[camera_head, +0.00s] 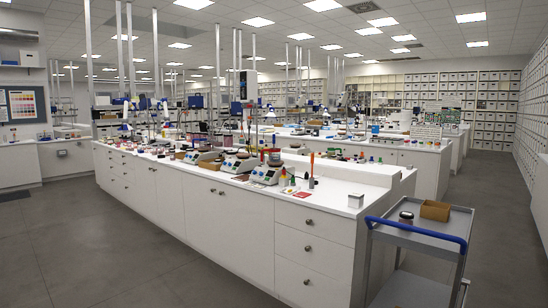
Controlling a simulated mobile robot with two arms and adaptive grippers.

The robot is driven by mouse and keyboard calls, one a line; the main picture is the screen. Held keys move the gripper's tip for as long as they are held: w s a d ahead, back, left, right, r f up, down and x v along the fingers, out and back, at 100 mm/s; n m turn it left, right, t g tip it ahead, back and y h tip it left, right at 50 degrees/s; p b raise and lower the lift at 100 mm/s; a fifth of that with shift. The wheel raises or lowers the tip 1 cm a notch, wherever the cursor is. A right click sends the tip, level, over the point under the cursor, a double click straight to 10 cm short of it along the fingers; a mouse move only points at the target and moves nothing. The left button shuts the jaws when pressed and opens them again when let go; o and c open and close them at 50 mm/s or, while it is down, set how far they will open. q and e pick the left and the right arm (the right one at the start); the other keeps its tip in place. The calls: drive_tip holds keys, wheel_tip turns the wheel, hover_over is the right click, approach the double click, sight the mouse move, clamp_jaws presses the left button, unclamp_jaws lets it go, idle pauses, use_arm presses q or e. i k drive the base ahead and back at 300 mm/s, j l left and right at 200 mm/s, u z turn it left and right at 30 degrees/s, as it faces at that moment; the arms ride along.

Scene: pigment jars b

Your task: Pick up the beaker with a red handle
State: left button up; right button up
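I cannot make out a beaker with a red handle for certain among the small, crowded items on the long white lab bench (345,208). A slim upright orange-red piece (312,162) stands near the bench's right end, above a small grey holder (311,183). It is too small to tell whether it is a handle. Neither of my grippers shows in this view.
A grey cart (420,238) with a blue handle stands at the right, holding a dark jar (406,218) and a brown box (435,210). The grey floor (110,245) at front left is clear.

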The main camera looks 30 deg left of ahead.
sight(275, 152)
drive_tip(key=i+j+z, duration=0.1)
drive_tip(key=i+j, duration=0.6)
drive_tip(key=j, duration=0.15)
